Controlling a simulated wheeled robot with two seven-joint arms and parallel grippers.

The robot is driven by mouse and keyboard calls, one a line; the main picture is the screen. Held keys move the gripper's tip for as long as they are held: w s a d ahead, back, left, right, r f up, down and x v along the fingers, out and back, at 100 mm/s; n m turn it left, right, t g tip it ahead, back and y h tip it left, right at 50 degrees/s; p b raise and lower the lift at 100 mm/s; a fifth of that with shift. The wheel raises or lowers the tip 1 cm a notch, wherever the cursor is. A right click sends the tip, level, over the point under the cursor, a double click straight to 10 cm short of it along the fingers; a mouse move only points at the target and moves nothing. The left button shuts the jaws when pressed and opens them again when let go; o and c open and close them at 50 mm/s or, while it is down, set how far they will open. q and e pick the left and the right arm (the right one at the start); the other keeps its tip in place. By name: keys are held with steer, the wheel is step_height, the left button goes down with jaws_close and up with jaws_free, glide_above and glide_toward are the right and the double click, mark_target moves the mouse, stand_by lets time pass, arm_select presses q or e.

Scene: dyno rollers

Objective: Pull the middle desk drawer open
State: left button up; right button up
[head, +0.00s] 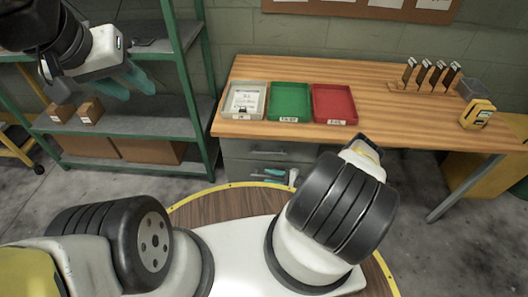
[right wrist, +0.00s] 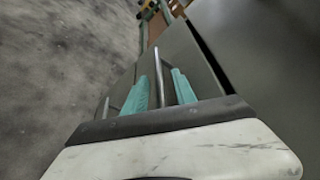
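The grey drawer unit (head: 235,149) stands under the left end of the wooden desk (head: 392,101). The top drawer's bar handle (head: 268,152) shows clear of my grippers in the head view. My right gripper (head: 280,176) is at the drawer below it, partly hidden by my arm. In the right wrist view its teal fingers (right wrist: 160,88) are apart, one on each side of the middle drawer's metal bar handle (right wrist: 159,68), with small gaps visible. Another handle (right wrist: 105,108) shows further left there. My left gripper (head: 104,90) is open and empty before the shelf, far from the drawers.
A white tray (head: 227,112), a green tray (head: 290,118) and a red tray (head: 353,105) sit on the desk. A green shelf rack (head: 190,88) with cardboard boxes stands left. A yellow device (head: 477,114) is at the desk's right. Floor between rack and drawers is clear.

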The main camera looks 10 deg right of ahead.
jaws_close()
stand_by(1.4)
